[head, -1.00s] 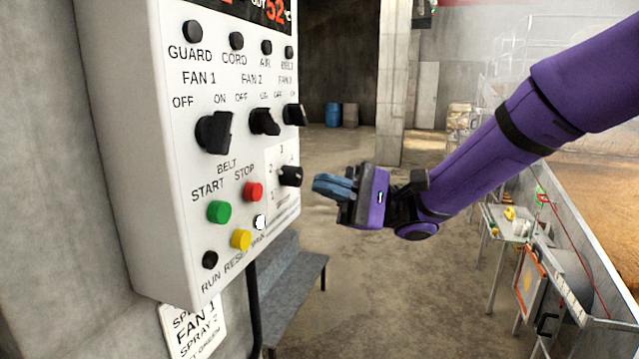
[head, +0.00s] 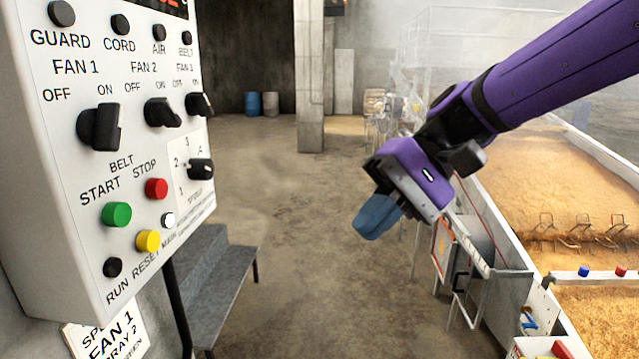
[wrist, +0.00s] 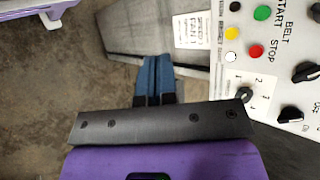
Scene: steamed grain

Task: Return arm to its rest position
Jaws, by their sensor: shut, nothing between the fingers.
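My gripper (head: 377,217) is at the end of my purple arm, right of the middle in the head view. Its blue fingers point down and to the left, and they are shut with nothing between them. The fingers also show in the wrist view (wrist: 154,78), side by side and together. The gripper is in free air, apart from the white control panel (head: 60,180) at the left. The panel also shows at the right of the wrist view (wrist: 234,85).
A grey metal bench (head: 207,272) stands below the panel. A long metal trough (head: 590,150) full of grain runs along the right, with an orange-edged box (head: 445,250) at its near side. Two barrels (head: 261,104) stand far back. The floor (head: 290,230) between is clear.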

